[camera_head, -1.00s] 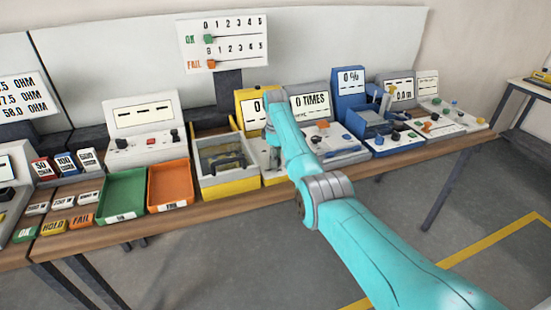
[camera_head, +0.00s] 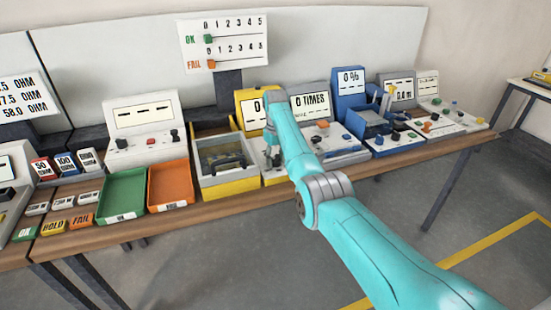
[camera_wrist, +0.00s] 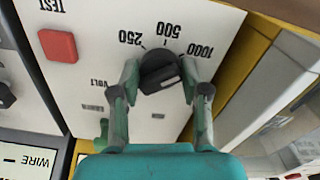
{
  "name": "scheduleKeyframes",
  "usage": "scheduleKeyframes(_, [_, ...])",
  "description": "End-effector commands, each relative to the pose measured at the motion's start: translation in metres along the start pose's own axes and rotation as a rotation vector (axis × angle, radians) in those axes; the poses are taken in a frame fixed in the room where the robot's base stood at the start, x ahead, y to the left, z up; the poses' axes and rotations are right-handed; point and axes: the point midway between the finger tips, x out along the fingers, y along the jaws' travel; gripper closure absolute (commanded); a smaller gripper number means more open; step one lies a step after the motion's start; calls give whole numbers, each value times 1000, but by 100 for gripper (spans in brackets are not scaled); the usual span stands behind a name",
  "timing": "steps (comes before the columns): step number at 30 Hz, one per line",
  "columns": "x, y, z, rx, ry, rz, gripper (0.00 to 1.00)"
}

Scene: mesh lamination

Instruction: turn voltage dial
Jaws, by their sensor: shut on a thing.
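The voltage dial (camera_wrist: 160,72) is a round black knob with a pale mark, in the wrist view. It sits on a white panel (camera_wrist: 95,22), with the printed values 250, 500 and 1000 around it, upside down in this view. My gripper (camera_wrist: 160,78) is shut on the dial, one green finger on each side of it. In the head view, my gripper (camera_head: 272,152) is over the yellow tester (camera_head: 252,112), and my arm hides much of that tester's panel. The dial cannot be made out there.
A red TEST button (camera_wrist: 58,45) is on the same panel. A yellow-and-grey open box (camera_head: 228,185) stands to the left of the tester, and an orange tray (camera_head: 170,186) is beyond it. To the right are a 0 TIMES unit (camera_head: 310,103) and a blue unit (camera_head: 350,82).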

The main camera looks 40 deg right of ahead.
Motion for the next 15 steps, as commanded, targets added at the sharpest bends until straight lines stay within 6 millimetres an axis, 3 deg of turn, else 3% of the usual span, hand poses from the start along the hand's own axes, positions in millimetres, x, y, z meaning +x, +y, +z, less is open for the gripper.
scheduleKeyframes(15, [0, 0, 0, 34, 1, 0, 89])
